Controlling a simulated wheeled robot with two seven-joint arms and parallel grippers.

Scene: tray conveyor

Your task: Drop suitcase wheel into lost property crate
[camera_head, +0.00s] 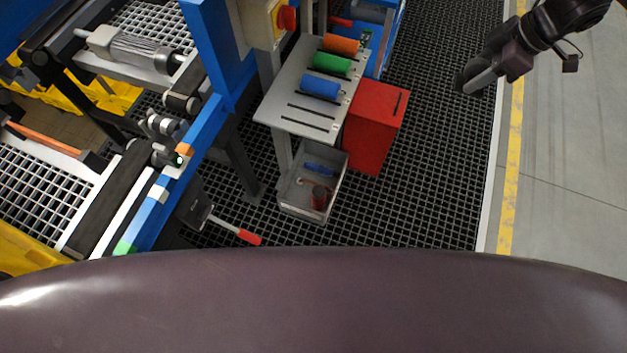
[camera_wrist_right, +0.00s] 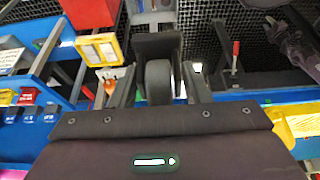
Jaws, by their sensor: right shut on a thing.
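My right gripper (camera_head: 476,80) is at the upper right of the head view, over the dark grating and well to the right of the crate. In the right wrist view the gripper (camera_wrist_right: 158,82) is shut on a dark wheel with a grey rounded face, the suitcase wheel (camera_wrist_right: 158,78), held between its two fingers. An open grey crate (camera_head: 299,208) stands on the grating near the middle of the head view. It contains a blue item (camera_head: 318,169) and a dark red cylinder (camera_head: 319,198). I cannot read any label on it. My left gripper is not in view.
A red box (camera_head: 372,130) with a slot stands right of the crate. A grey slotted rack (camera_head: 286,106) beside it carries orange, green and blue rolls. The blue-framed conveyor (camera_head: 150,215) and a red-handled lever (camera_head: 238,233) are left. The grating between the red box and my right gripper is clear.

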